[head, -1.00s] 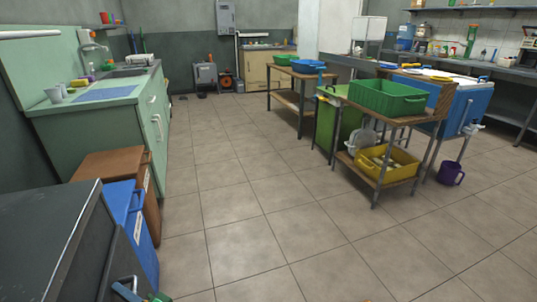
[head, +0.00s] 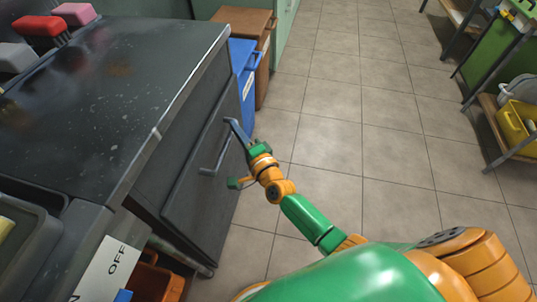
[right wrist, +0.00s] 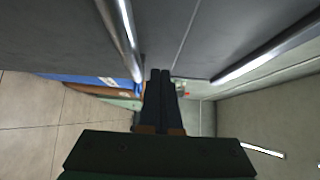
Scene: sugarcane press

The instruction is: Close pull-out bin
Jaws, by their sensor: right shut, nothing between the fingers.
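The pull-out bin's dark grey front panel (head: 190,185) is under the dark counter at the left in the head view. It appears to stand out from the cabinet, with a metal rail (head: 180,256) beside its lower end. A metal bar handle (head: 216,155) is on the panel. My right gripper (head: 229,121) is shut and empty, its fingertips close to the handle's far end; I cannot tell whether they touch. In the right wrist view the shut fingers (right wrist: 160,73) point towards the dark panel, between two metal bars. My left gripper is out of view.
A blue bin (head: 243,75) and a brown bin (head: 262,40) stand just beyond. An orange container (head: 155,282) is low at the front left. The tiled floor (head: 350,150) to the right is open, up to a shelved table.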

